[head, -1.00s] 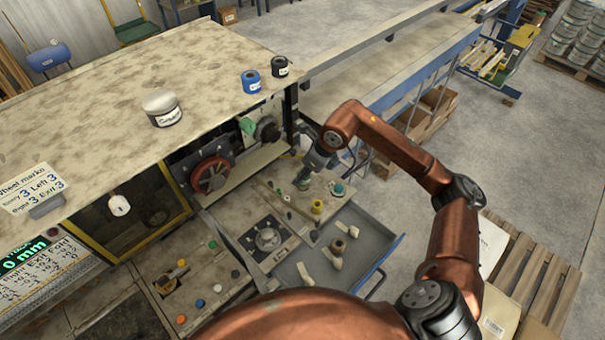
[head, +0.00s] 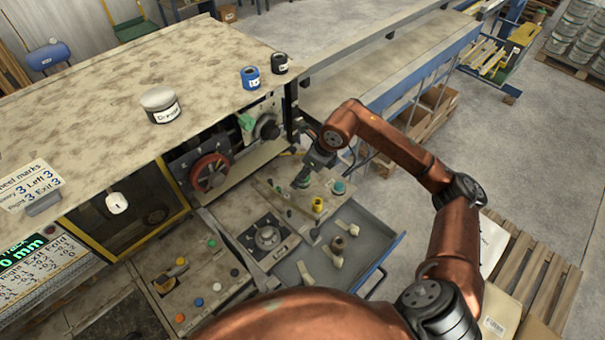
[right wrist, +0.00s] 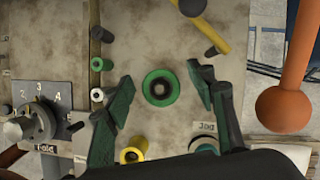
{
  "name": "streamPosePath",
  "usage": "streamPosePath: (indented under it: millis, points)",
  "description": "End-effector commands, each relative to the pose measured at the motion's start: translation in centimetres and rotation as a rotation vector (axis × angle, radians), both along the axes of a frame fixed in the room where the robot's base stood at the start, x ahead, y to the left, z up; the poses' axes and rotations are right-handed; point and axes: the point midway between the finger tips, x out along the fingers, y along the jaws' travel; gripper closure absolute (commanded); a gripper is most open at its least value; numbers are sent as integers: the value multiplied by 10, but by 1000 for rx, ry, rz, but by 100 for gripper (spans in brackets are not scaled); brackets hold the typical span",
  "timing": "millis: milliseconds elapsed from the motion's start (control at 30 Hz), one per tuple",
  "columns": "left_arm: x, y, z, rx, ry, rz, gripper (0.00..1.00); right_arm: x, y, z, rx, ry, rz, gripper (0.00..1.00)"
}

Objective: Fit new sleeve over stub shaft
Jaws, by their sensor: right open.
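A green ring-shaped sleeve (right wrist: 160,87) with a dark hole stands upright on the worn bench top in the right wrist view. My right gripper (right wrist: 165,95) is open, with one dark green finger on each side of the sleeve and a gap to both. In the head view my right gripper (head: 303,181) points down over the bench, and hides the green sleeve. I cannot tell which part is the stub shaft. My left gripper is not in view.
A teal button (head: 338,187) sits right of the gripper. An open grey drawer (head: 372,245) holds several pale pieces. A red handwheel (head: 210,172) is on the machine behind.

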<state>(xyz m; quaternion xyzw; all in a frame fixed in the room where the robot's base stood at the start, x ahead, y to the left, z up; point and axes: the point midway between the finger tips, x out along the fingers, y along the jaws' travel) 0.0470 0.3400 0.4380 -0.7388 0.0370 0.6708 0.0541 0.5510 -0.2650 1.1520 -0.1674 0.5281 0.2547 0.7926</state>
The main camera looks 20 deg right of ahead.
Motion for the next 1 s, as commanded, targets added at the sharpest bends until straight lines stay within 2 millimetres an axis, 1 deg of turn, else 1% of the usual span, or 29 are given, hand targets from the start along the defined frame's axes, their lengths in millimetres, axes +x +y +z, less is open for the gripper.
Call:
streamPosePath:
  millis: [167, 267, 367, 600, 700, 833, 1000]
  points:
    - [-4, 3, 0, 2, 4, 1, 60, -1, -1, 2, -1, -1, 0, 49]
    - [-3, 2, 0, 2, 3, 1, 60, -3, -3, 11, -3, -3, -1, 49]
    - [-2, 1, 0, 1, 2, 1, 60, -8, -7, 26, -3, -5, -1, 49]
    - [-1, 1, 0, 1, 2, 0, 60, -23, -19, 73, -3, -5, -1, 49]
    - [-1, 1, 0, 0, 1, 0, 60, -29, -23, 89, -3, -2, -2, 49]
    - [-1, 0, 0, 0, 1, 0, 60, -34, -26, 103, -1, -2, -2, 49]
    - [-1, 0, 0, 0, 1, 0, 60, -37, -28, 110, 0, 0, 0, 49]
